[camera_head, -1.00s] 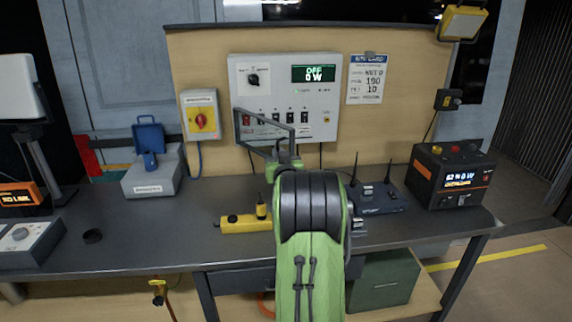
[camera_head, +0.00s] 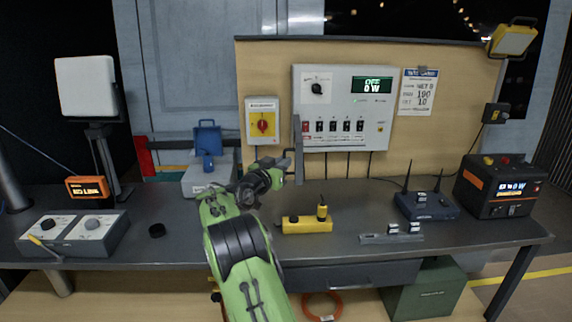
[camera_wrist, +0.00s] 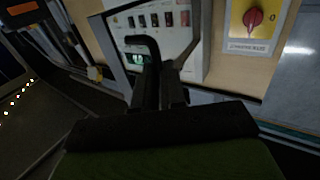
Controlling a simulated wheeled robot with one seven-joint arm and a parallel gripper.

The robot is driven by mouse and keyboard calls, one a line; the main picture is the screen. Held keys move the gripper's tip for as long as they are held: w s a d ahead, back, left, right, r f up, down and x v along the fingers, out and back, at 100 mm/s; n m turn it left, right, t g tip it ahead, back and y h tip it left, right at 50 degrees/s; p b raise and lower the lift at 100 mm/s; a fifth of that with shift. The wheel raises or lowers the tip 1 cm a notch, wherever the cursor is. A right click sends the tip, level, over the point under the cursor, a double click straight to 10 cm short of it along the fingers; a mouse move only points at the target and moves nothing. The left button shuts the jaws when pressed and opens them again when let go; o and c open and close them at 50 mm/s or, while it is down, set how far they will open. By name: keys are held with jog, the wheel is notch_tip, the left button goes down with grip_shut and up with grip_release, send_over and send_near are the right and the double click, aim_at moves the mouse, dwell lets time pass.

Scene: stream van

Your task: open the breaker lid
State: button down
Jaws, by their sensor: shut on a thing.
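The breaker panel (camera_head: 376,132) is a pale box on the tan backboard, with a row of breaker switches (camera_head: 340,126) along its lower part. The breaker lid (camera_head: 298,150) is a thin grey frame at the panel's lower left. It stands out nearly edge-on, swung to the left, and the switches show uncovered. My gripper (camera_head: 284,158) is at the lid's outer side, shut on its dark handle. In the wrist view the handle (camera_wrist: 146,48) rises between the fingers (camera_wrist: 160,92), with switches behind it. The fingertip contact is partly hidden.
A yellow box with a red rotary switch (camera_head: 263,122) is close left of the lid. A grey case with a raised blue lid (camera_head: 207,137) stands behind my arm. A yellow tool (camera_head: 307,225) and a router (camera_head: 426,205) lie on the bench, right of my arm.

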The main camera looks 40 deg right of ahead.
jog(key=shift+w+r+g, duration=0.2)
jog(key=shift+r+g, duration=0.05)
jog(key=shift+g, duration=0.05)
jog(key=c, duration=1.6)
grip_release()
jog(key=o, duration=0.4)
jog(key=shift+w+d+f, duration=0.15)
jog(key=shift+d+f, duration=0.1)
jog(key=shift+d, duration=0.1)
jog(key=shift+a, duration=0.15)
jog(key=v, duration=1.5)
jog(key=shift+a+b, duration=0.3)
jog(key=shift+a, duration=0.1)
jog(key=shift+s, duration=0.2)
